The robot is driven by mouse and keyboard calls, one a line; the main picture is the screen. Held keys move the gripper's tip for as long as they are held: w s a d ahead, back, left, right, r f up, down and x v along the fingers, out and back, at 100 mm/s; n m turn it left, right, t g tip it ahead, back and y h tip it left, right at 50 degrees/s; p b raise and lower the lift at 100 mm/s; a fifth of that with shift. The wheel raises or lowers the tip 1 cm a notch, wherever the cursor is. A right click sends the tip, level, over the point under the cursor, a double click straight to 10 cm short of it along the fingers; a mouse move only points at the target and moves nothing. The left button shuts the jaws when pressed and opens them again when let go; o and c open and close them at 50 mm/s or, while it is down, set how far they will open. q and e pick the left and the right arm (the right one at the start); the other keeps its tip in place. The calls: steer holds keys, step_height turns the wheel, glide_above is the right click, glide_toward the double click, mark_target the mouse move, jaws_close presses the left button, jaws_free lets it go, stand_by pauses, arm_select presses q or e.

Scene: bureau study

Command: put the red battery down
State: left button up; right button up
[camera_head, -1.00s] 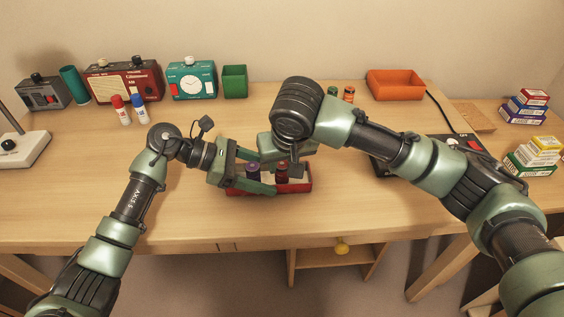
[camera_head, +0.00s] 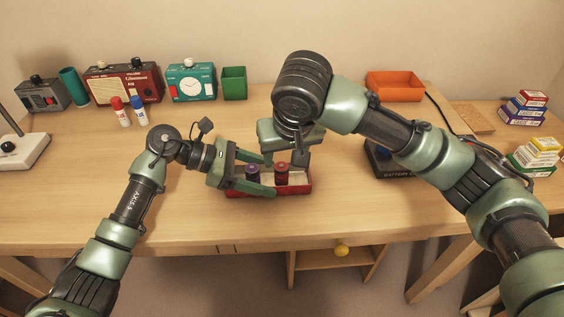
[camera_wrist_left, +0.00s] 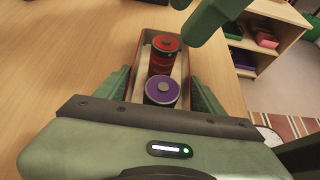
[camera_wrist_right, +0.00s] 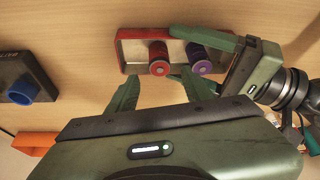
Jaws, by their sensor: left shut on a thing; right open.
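The red battery (camera_head: 281,174) stands upright in a red-rimmed open tray (camera_head: 308,187), beside the purple battery (camera_head: 252,173). The right wrist view also shows the red battery (camera_wrist_right: 160,61) in the tray. My right gripper (camera_head: 284,158) is open and empty just above the red battery, its fingers apart on either side of it. My left gripper (camera_head: 268,175) is shut on the tray, its fingers along the long sides. In the left wrist view the purple battery (camera_wrist_left: 162,91) is nearer to the left gripper than the red one (camera_wrist_left: 163,58).
A dark battery device (camera_head: 385,163) sits partly behind my right arm. An orange bin (camera_head: 394,86) and a green cup (camera_head: 234,83) stand at the back. Glue sticks (camera_head: 130,111) and radios are at back left. Small boxes stack at right. The front left desk is clear.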

steer(key=v, duration=0.6)
steer(key=shift+r, duration=0.3)
steer(key=shift+s, duration=0.1)
arm_select(q)
steer(key=o, duration=1)
steer(key=shift+o, duration=0.2)
